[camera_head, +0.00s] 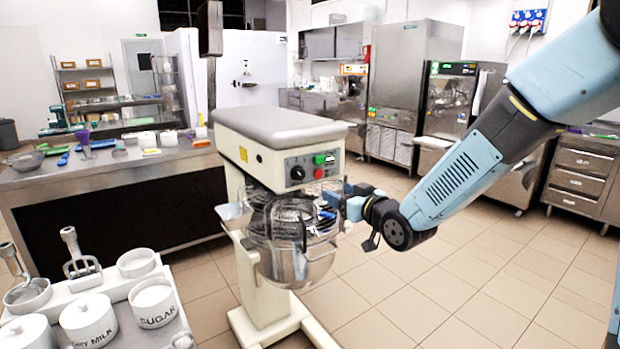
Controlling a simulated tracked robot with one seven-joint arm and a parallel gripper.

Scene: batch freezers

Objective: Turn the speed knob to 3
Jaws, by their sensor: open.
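A planetary mixer (272,124) with a cream body and grey top stands in the middle of the camera_head view. On its front panel is a round black speed knob (297,173) with a light centre, left of a green and a red button (319,173). The knob's setting is too small to read. My gripper (338,204) reaches in from the right, below and right of the panel, beside the bowl guard. It is open and apart from the knob. Its fingertips are partly unclear against the wire guard.
A steel bowl (290,262) with a wire guard (290,215) sits under the mixer head. A counter (120,172) with utensils stands at the left. A trolley (180,330) with labelled jars is at the front left. The tiled floor (400,305) at the right is clear.

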